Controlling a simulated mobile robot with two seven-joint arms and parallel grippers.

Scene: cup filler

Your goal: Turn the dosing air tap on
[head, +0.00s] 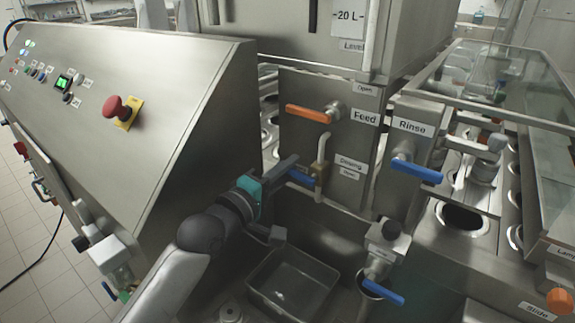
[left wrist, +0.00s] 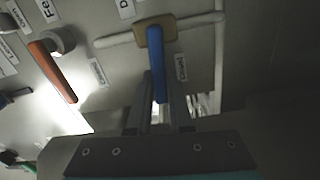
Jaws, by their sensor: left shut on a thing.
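The dosing air tap is a small valve with a blue lever (head: 301,177) on a brass-coloured body (head: 319,175), below the Feed valve and beside the "Dosing" label. In the left wrist view its blue lever (left wrist: 157,70) runs down from the brass body (left wrist: 156,29) in between my fingers. My left gripper (head: 287,166) reaches in from the lower left and is shut on the blue lever. In the left wrist view the fingers (left wrist: 160,100) stand on both sides of the lever, and its lower end is partly hidden between them. My right gripper is not in view.
The orange Feed lever (head: 306,112) is just above. The blue Rinse lever (head: 416,171) and a lower blue lever (head: 383,291) stand to the right. A sloped control panel with a red emergency button (head: 116,107) is left. An open metal tray (head: 293,282) lies below.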

